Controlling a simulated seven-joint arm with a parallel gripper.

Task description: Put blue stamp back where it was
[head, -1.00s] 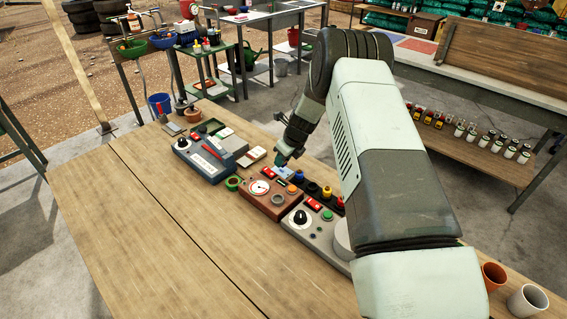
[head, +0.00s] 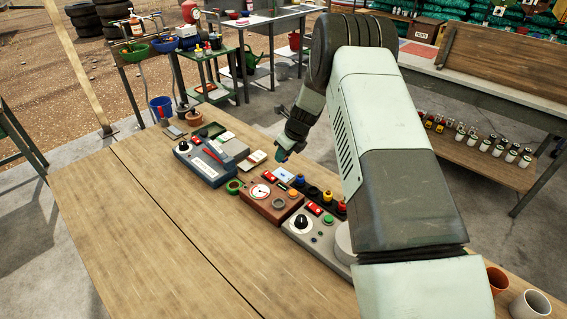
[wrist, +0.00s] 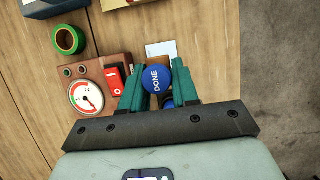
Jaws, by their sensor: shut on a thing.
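The blue stamp (wrist: 154,78), a round blue head marked DONE, is between the teal fingers of my gripper (wrist: 158,90) in the wrist view. The fingers are shut on it, one on each side. In the head view my gripper (head: 284,154) is above the far side of the brown instrument box (head: 258,205), apart from the table. I cannot make out the held stamp there. A small white card (head: 284,174) lies below the gripper; it also shows in the wrist view (wrist: 162,47). Another dark blue thing (wrist: 168,103) shows partly between the fingers.
A row of knobbed things, with a yellow one (head: 328,195), stands right of the card. A grey box with a black knob (head: 301,222), a blue-grey device (head: 203,163) and a green tape ring (head: 234,186) are close by. The table's near left (head: 150,240) is clear.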

